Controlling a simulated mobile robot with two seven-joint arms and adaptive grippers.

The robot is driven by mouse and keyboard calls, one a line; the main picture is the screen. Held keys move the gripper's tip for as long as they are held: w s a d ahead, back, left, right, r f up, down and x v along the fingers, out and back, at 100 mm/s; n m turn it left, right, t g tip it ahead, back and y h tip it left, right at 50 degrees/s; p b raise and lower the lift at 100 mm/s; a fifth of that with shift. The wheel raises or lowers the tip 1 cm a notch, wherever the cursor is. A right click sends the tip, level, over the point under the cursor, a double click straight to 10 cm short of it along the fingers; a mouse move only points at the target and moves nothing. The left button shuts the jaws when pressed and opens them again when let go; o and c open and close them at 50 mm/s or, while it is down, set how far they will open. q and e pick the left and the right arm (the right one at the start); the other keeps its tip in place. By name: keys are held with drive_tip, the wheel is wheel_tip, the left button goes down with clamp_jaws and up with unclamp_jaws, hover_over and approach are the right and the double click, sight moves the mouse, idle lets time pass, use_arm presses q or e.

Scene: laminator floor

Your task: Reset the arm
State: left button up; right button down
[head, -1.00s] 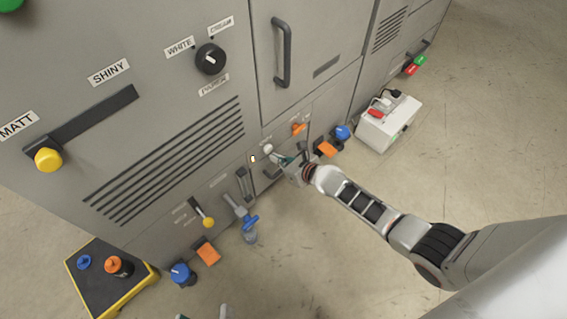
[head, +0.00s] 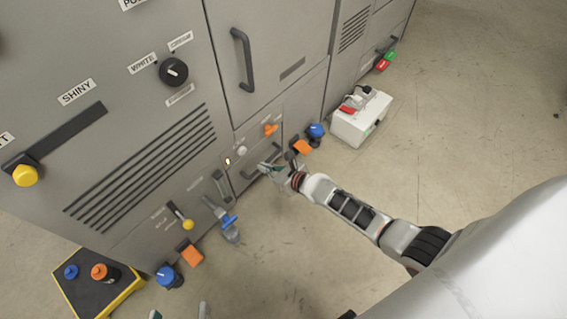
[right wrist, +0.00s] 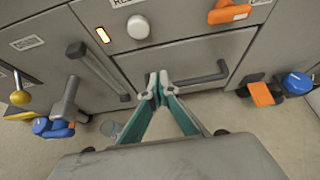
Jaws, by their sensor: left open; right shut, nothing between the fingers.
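My right gripper (head: 266,167) is in front of the low part of the grey machine, by a drawer with a dark bar handle. In the right wrist view its teal-lined fingers (right wrist: 158,88) are shut with nothing between them. The drawer handle (right wrist: 195,79) shows just beyond the fingertips; I cannot tell whether they touch it. A white round knob (right wrist: 138,27) is above the drawer, beside a lit indicator (right wrist: 103,35). My left gripper (head: 180,312) shows only as two separated fingertips at the bottom edge of the head view. It is open; the rest is out of frame.
A blue-handled pipe valve (head: 229,222) sticks out at left. A white box (head: 361,119) stands on the floor at right. A black-and-yellow platform (head: 84,290) is at lower left. Open floor lies right.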

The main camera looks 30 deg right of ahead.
use_arm(q)
drive_tip(key=a+p, duration=0.1)
drive_tip(key=a+m+p, duration=0.1)
drive_tip(key=a, duration=0.1)
drive_tip(key=shift+s+f+m+y+p, duration=0.15)
drive_tip(key=shift+f+m+y+p, duration=0.15)
drive_tip(key=shift+f+y+p, duration=0.1)
use_arm(e)
drive_tip(key=v, duration=0.7)
